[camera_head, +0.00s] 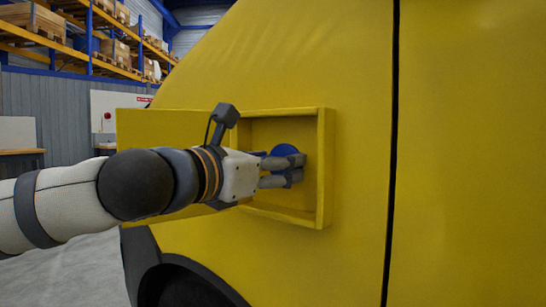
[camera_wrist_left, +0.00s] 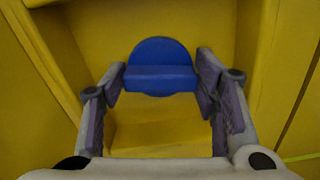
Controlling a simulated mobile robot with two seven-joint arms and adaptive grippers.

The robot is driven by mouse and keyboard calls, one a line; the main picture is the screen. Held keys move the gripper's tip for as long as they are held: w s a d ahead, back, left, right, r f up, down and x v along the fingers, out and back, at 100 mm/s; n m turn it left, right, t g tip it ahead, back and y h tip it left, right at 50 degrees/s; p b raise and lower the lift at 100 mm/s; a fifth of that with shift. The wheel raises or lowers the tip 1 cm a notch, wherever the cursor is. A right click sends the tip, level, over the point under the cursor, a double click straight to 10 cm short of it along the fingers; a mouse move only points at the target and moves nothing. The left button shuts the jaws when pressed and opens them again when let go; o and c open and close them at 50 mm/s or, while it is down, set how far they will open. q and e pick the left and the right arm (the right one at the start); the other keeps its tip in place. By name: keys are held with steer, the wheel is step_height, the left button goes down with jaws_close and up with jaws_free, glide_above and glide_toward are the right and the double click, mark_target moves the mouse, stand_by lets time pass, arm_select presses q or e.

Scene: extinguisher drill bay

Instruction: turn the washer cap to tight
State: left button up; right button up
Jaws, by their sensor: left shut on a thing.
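The washer cap (camera_head: 286,151) is a round blue cap inside a yellow recessed box (camera_head: 322,170) on the side of a yellow vehicle. In the left wrist view the cap (camera_wrist_left: 160,55) shows a raised bar across it, lying level. My left gripper (camera_head: 283,170) reaches into the box from the left. In the left wrist view its fingers (camera_wrist_left: 160,82) stand at both ends of the bar, shut on the cap. The fingers hide part of the cap in the head view. My right gripper is in neither view.
A yellow flap (camera_head: 140,128) stands open at the left of the box, beside my left arm. The box rim surrounds the gripper closely. A dark wheel (camera_head: 185,287) is below. Shelves with boxes (camera_head: 110,48) stand far back at the left.

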arm_select(q)
steer(key=shift+s+d+f+m+p, duration=0.1)
steer(key=shift+m+p, duration=1.6)
steer(key=shift+m, duration=2.25)
steer(key=shift+d+m+p, duration=0.1)
steer(key=shift+m+p, duration=1.6)
steer(key=shift+m, duration=2.25)
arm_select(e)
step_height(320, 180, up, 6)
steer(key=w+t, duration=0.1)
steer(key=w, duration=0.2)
arm_select(q)
steer(key=shift+f, duration=0.1)
steer(key=o, duration=1.2)
steer(key=shift+c, duration=0.2)
steer(key=v, duration=1.2)
